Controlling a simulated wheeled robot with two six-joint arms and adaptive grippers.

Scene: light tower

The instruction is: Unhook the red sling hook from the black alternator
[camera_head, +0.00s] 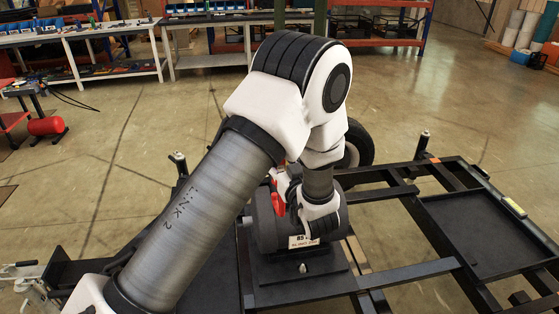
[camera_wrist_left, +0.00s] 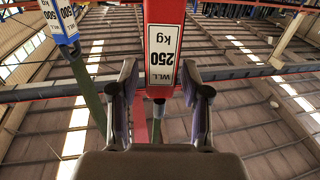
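The black alternator (camera_head: 265,225) sits on a dark base plate in the head view, with a white label on its front, partly hidden by my left arm. A red piece (camera_head: 278,198), which looks like the red sling hook, shows at its upper side, mostly covered by my arm. In the left wrist view a red block (camera_wrist_left: 160,20) marked 250 kg comes down from the top, between the fingers of my left gripper (camera_wrist_left: 162,103). The fingers stand apart with a gap on each side of it. Whether the hook touches the alternator is hidden. My right gripper is not in view.
A blue block (camera_wrist_left: 59,18) marked 500 kg, with a green strap, hangs at upper left in the wrist view. A black frame (camera_head: 410,272) with upright posts surrounds the alternator.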

